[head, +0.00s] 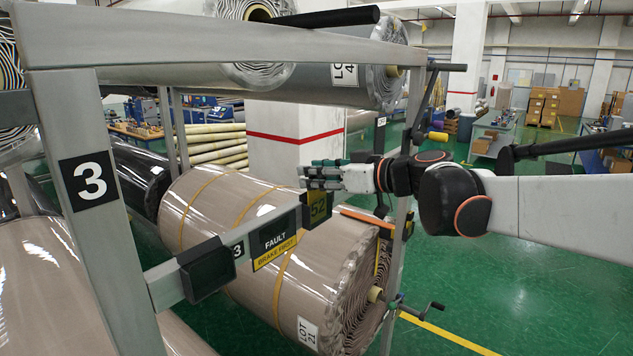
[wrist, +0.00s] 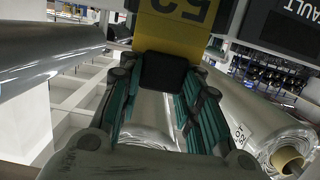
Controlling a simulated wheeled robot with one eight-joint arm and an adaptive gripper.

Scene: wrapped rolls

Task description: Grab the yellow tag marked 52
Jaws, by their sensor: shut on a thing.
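The yellow tag marked 52 (head: 319,207) is at the right end of the rack's front rail, beside the FAULT sign. My gripper (head: 312,175) reaches in from the right, and its fingers are at the top of the tag. In the wrist view the tag (wrist: 178,32) appears upside down just beyond the fingertips. A black block (wrist: 163,70) next to the tag sits between the fingers of my gripper (wrist: 160,75), which are shut on it. I cannot tell whether the tag still touches the rail.
The FAULT / BRAKE FIRST sign (head: 275,242) and a black box (head: 206,270) are on the rail (head: 165,284). A wrapped beige roll (head: 240,215) lies behind it. A grey roll (head: 320,85) is above. A rack post (head: 95,215) marked 3 stands left. Green floor (head: 540,270) is open at right.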

